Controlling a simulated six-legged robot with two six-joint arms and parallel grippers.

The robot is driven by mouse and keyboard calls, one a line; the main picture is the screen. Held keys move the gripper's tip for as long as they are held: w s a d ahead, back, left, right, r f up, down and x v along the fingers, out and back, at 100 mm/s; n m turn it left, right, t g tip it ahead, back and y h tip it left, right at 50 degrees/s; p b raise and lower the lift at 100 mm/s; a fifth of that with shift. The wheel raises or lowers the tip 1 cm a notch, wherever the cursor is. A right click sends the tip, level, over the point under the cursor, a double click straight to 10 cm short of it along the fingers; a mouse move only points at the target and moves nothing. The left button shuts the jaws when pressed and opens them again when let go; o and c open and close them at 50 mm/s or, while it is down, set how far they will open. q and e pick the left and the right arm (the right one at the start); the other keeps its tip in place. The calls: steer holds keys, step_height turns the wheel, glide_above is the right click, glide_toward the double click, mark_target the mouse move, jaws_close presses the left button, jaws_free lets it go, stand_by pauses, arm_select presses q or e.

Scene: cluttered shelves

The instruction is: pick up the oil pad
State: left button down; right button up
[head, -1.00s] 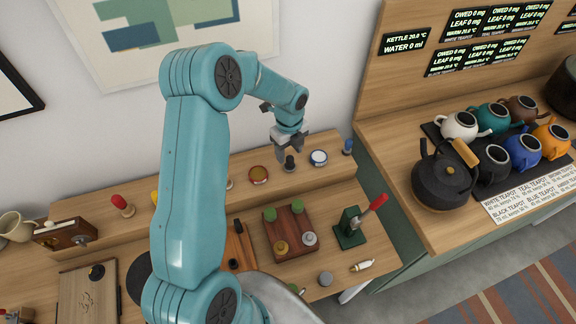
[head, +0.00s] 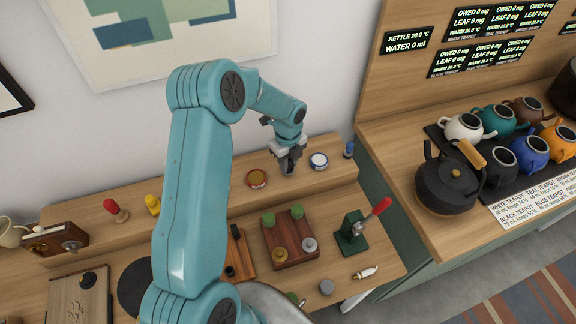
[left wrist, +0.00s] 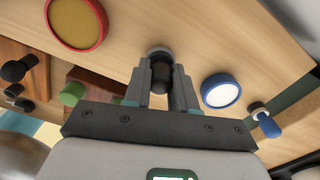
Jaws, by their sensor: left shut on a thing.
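My left gripper (head: 288,164) is at the raised back shelf, with its fingers closed around a small black-handled piece, which I take to be the oil pad (left wrist: 160,76). In the left wrist view the dark handle stands between the two fingers, with a pale round end beyond it. The fingers hide most of the piece in the head view, and I cannot tell whether it still touches the shelf. My right gripper is not in view.
A red-rimmed tin (head: 257,179) and a blue-rimmed white tin (head: 319,161) flank the gripper closely. A blue-handled piece (head: 348,149) stands farther right. Below are a wooden block with knobs (head: 290,252) and a green press (head: 352,232). A black kettle (head: 446,186) stands on the right counter.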

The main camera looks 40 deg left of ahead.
arm_select(q)
steer(key=shift+w+r, duration=0.2)
steer(key=shift+w, duration=0.1)
step_height(320, 180, up, 9)
steer(key=p, duration=0.6)
steer(key=shift+s+r+p, duration=0.1)
steer(key=shift+r+p, duration=0.1)
steer(key=shift+p, duration=0.1)
steer(key=r+b, duration=0.1)
steer(key=r, duration=0.1)
step_height(320, 180, up, 8)
glide_above(289, 160)
steer(key=shift+r, duration=0.1)
steer(key=c, duration=1.5)
jaws_free()
steer(key=c, duration=0.4)
steer(key=shift+o, duration=1.3)
jaws_close()
